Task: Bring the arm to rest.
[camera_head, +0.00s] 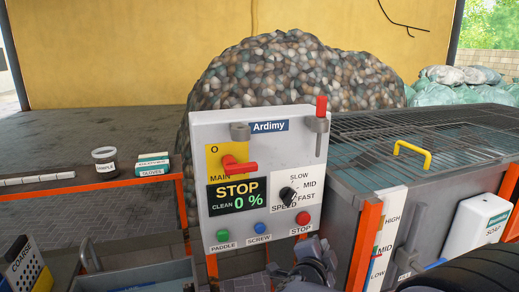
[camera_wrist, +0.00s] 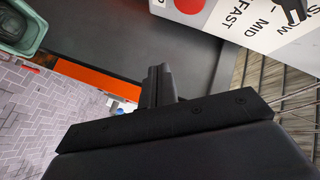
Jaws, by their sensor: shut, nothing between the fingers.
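My gripper (camera_wrist: 158,85) is shut and empty in the wrist view, its two dark fingers together in the middle of the picture. The fingers show in front of a dark grey surface and an orange rail (camera_wrist: 95,78). Part of my arm (camera_head: 312,262) shows at the bottom of the head view, just below the control panel (camera_head: 240,120). The fingertips cannot be made out in the head view. The panel also shows at the upper right of the wrist view (camera_wrist: 235,40), turned on its side; no contact with the fingers is visible.
The panel reads STOP and CLEAN 0 %, with a red main handle (camera_head: 240,167) and a speed knob (camera_head: 288,196). A meshed tank with a yellow handle (camera_head: 412,152) stands right. A grey bin (camera_head: 140,278) is lower left. A heap of flakes (camera_head: 290,70) rises behind.

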